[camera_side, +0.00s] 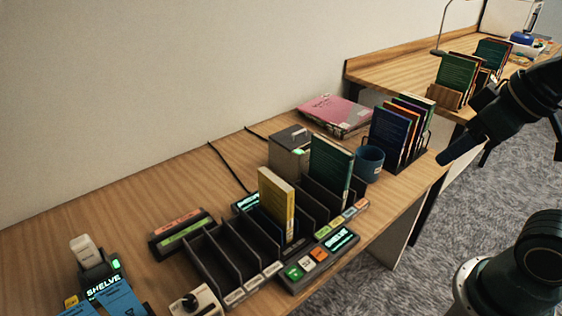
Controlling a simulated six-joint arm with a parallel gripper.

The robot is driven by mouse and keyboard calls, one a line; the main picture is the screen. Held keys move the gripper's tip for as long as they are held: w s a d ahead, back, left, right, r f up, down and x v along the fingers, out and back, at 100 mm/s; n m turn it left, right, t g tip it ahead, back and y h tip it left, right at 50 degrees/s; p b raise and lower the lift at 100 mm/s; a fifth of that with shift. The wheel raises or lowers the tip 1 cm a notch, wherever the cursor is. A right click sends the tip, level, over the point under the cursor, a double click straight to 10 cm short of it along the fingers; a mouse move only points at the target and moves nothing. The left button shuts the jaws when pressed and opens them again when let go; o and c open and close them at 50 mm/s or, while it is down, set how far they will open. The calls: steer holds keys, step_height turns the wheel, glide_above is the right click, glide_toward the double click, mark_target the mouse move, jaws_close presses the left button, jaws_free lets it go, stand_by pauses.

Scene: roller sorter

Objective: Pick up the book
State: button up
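Several books are in view, and I cannot tell which one the task means. A yellow book (277,203) stands upright in a slot of the dark sorter rack (225,262). A dark green book (330,170) stands upright in another slot, further right. A pink book (335,113) lies flat near the wall. Several upright books (390,137) fill a dark holder behind the blue mug. My gripper (462,152) is at the right, apart from all the books. Its dark fingers are seen from the side, so their opening is unclear. Nothing visible is held in it.
A blue mug (369,163) and a grey box (290,152) stand near the rack. A lit button panel (320,258) lies along its front. A label device (98,272) is at lower left. A second desk (385,78) with more books is behind.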

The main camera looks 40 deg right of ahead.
steer(key=g, duration=0.6)
glide_above(275, 179)
step_height(275, 179, down, 8)
steer(key=shift+f, duration=0.15)
steer(key=shift+f, duration=0.1)
steer(key=shift+f, duration=4.2)
